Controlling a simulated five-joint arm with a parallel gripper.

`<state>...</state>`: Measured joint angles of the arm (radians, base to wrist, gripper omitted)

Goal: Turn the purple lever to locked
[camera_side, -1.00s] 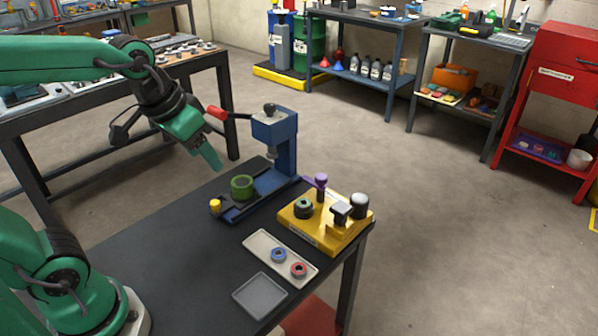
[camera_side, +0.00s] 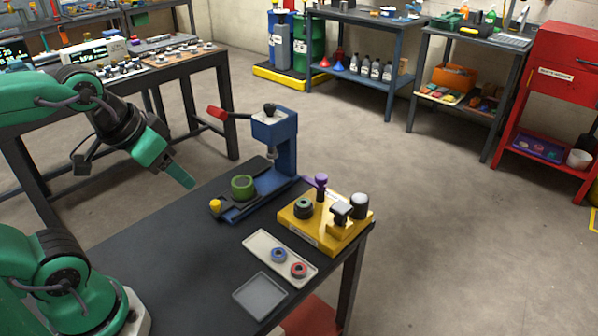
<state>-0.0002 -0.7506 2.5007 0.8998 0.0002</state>
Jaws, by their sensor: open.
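The purple lever (camera_side: 321,182) stands on the yellow fixture block (camera_side: 325,238) at the right end of the black table. A thin purple arm reaches from its top to the left. The block also carries a dark green ring, a black clamp piece and a black-and-white knob. My green gripper (camera_side: 188,183) hangs in the air over the table's left rear edge, well left of the lever, pointing down and to the right. It is open and empty; only one finger shows clearly.
A blue press (camera_side: 275,145) with a red-tipped handle (camera_side: 217,113) and a green ring (camera_side: 242,186) stands between my gripper and the lever. A pale tray (camera_side: 281,258) holds a blue and a red ring. A grey square tray (camera_side: 260,295) lies in front.

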